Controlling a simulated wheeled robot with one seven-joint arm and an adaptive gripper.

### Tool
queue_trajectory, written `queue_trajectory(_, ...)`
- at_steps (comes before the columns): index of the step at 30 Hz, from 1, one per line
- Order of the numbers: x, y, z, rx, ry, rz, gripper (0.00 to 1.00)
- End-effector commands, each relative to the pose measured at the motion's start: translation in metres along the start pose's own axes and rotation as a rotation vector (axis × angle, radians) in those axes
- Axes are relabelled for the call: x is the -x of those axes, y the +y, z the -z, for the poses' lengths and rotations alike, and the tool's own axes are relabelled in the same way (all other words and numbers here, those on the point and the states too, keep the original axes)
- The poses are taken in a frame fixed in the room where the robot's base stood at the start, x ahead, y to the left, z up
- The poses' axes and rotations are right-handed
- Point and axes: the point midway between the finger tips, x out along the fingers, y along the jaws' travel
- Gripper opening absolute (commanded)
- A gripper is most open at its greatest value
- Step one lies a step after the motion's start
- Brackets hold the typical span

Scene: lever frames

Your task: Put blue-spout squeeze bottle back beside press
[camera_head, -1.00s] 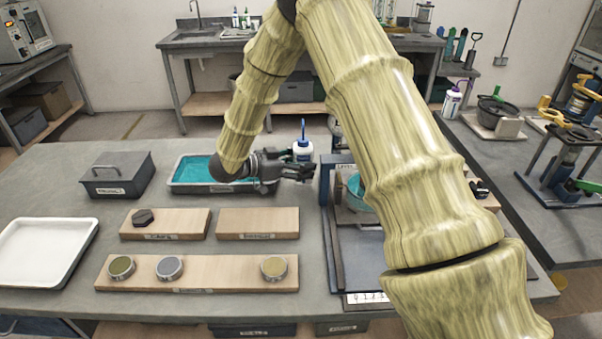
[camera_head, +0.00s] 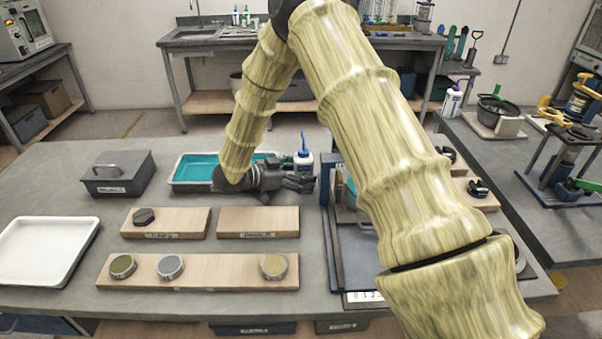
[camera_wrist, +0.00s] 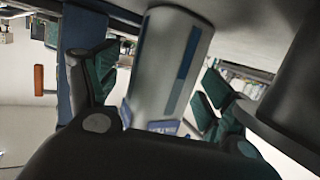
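The white squeeze bottle with the blue spout (camera_head: 303,160) is upright at the back of the table, just left of the blue-framed press (camera_head: 330,190). My gripper (camera_head: 298,183) is in front of it and hides its lower part. In the wrist view, which appears upside down, a pale cylinder with a blue stripe, seemingly the bottle (camera_wrist: 160,65), is between the two green-padded fingers (camera_wrist: 158,88). A gap shows beside the left finger, so the gripper looks open around the bottle. Its base seems to meet the grey table surface.
A tray of teal material (camera_head: 195,170) lies left of my gripper. A lidded grey box (camera_head: 118,172), wooden boards with small pieces (camera_head: 200,272) and a white tray (camera_head: 45,250) occupy the left and front. A purple-spout bottle (camera_head: 452,102) stands on the right bench. My arm covers much of the press.

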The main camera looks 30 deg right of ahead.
Motion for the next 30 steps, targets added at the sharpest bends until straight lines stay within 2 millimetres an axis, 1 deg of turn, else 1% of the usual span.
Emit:
queue_trajectory(8,0.001,0.000,0.004,-0.001,0.000,0.000,0.81)
queue_trajectory(11,0.009,0.000,0.002,-0.001,0.000,0.001,0.81)
queue_trajectory(14,0.023,0.000,0.001,-0.001,-0.001,0.002,0.81)
queue_trajectory(24,0.085,0.000,0.001,-0.001,0.000,0.002,0.81)
queue_trajectory(30,0.111,0.000,0.002,0.000,0.000,0.001,0.81)
